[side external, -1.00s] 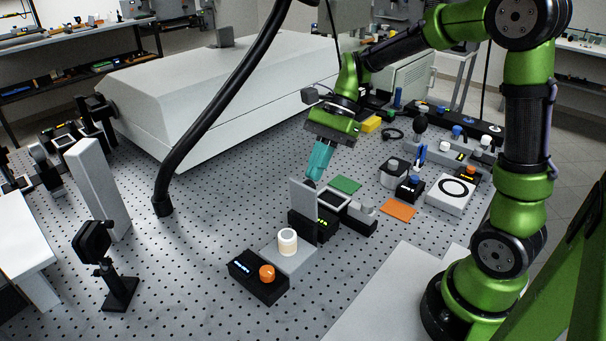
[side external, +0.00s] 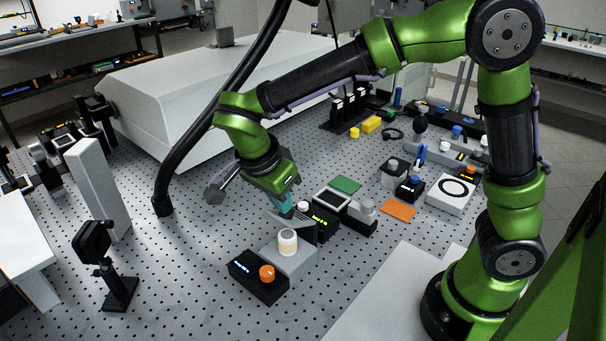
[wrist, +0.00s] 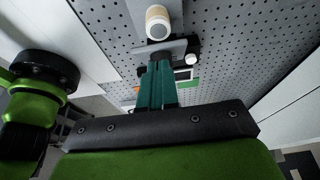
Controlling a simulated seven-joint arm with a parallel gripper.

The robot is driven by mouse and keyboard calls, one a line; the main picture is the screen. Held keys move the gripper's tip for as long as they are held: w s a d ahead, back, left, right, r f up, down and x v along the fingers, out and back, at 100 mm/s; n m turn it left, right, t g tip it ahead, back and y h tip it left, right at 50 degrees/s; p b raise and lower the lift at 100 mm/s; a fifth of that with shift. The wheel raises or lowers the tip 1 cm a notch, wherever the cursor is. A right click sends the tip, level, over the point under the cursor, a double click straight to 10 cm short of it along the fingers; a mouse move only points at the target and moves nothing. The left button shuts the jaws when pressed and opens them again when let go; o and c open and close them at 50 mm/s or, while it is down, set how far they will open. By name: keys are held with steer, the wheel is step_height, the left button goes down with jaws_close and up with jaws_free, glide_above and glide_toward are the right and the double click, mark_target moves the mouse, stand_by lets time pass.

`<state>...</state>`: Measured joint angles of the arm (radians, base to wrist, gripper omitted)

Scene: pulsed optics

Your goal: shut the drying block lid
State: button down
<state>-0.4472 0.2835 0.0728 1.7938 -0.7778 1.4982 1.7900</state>
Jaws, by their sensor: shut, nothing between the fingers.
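The drying block (side external: 326,228), a dark box with a green lit display, sits mid-table. Its grey lid (side external: 303,232) stands open and leans over to the left of the block, seen nearly edge-on. My gripper (side external: 285,210), with teal fingers, is shut and empty, with its tips at the lid's upper part. In the wrist view, the shut fingertips (wrist: 161,62) come up against the grey lid plate (wrist: 178,46). I cannot tell whether they touch it. The fingers and lid hide part of the block.
A black curved arm (side external: 178,160) rises at left. Green (side external: 345,184) and orange (side external: 398,210) pads lie to the right.

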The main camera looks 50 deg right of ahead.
steer(key=shift+a+f+h, duration=1.65)
steer(key=shift+f+h, duration=0.25)
steer(key=shift+f, duration=0.05)
